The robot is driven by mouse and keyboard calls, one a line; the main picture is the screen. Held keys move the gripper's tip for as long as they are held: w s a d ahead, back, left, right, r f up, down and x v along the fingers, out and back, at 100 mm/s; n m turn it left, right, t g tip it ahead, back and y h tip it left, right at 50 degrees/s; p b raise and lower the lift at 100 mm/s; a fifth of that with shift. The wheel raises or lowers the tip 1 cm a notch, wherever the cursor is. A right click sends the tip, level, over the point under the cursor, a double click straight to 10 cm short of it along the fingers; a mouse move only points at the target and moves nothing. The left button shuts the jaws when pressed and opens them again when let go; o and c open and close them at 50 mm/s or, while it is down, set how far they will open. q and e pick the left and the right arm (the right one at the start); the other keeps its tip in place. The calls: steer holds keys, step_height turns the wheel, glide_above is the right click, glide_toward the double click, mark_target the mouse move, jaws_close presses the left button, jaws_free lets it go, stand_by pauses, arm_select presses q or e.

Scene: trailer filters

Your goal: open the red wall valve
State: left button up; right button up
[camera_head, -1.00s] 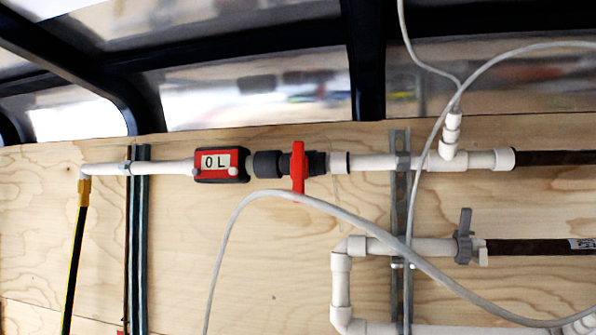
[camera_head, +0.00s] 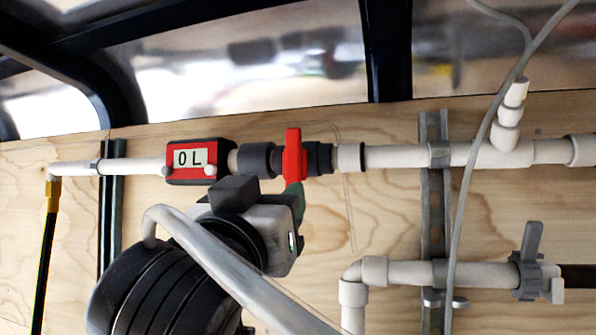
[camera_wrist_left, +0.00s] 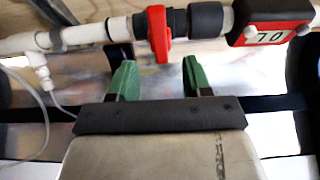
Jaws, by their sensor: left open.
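The red valve handle (camera_head: 293,157) stands upright, crosswise to the white pipe, on a dark fitting on the plywood wall. My left gripper (camera_head: 298,197) is just below it, with green fingers partly hidden by its own grey body. In the left wrist view the open, empty green fingers (camera_wrist_left: 160,76) point toward the red handle (camera_wrist_left: 157,34), which lies ahead of the gap between them. The fingertips seem not to touch the handle, though the distance is hard to judge. My right gripper is in neither view.
A grey hose (camera_head: 230,262) crosses in front of my left arm. A grey metal strut (camera_head: 435,215) and a lower pipe with a grey valve (camera_head: 529,262) are to the right.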

mark_target(292, 176)
arm_select(q)
steer(key=w+r+p, duration=0.1)
steer(key=w+d+r+p, duration=0.1)
steer(key=w+r+p, duration=0.1)
steer(key=shift+w+d, duration=0.1)
steer(key=w, duration=0.1)
steer(key=w+d+p, duration=0.1)
steer(key=w, duration=0.1)
steer(key=shift+w+d+r, duration=0.1)
steer(key=shift+w+r, duration=0.05)
steer(key=shift+w, duration=0.1)
steer(key=shift+w+d+r+p, duration=0.15)
steer(key=shift+w+p, duration=0.25)
steer(key=shift+w, duration=0.2)
steer(key=shift+s, duration=0.2)
steer(key=shift+c, duration=0.3)
steer(key=shift+w, duration=0.15)
steer(key=shift+c, duration=1.3)
steer(key=c, duration=0.4)
jaws_close()
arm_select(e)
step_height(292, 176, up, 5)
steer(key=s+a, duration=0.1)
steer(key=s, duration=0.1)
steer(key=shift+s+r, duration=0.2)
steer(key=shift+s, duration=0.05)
